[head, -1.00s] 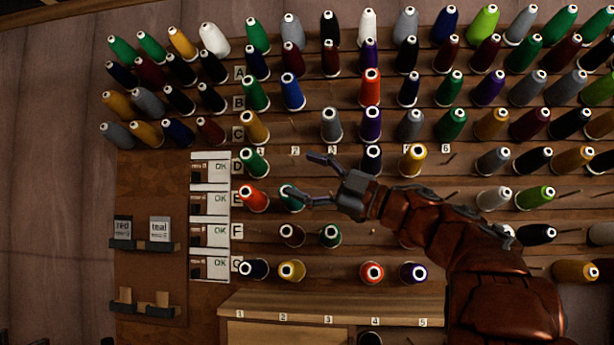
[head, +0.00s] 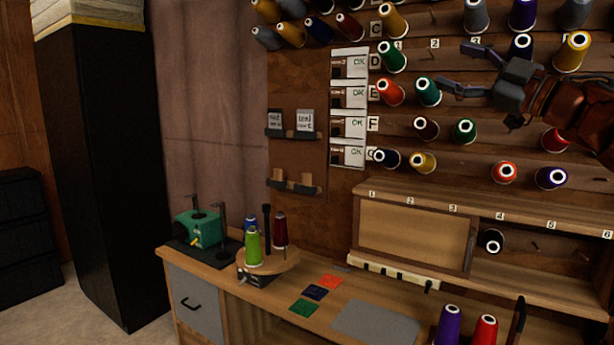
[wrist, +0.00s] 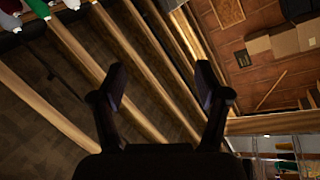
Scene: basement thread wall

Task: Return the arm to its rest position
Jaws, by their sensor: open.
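My gripper (head: 466,68) is at the upper right of the head view, in front of the thread wall. Its two dark fingers are spread and point left, with nothing between them. The lower fingertip appears just right of a green spool (head: 428,92) in row E; I cannot tell the depth between them. In the wrist view my gripper (wrist: 161,78) is also open and empty, with slanted wooden rails behind it. My reddish-brown arm runs off the right edge of the head view.
A workbench (head: 378,290) below holds a green machine (head: 203,228), a round stand with spools, coloured squares and a grey mat (head: 376,322). Purple (head: 448,325) and red (head: 485,332) spools stand at its front. A black cabinet (head: 105,170) is at left.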

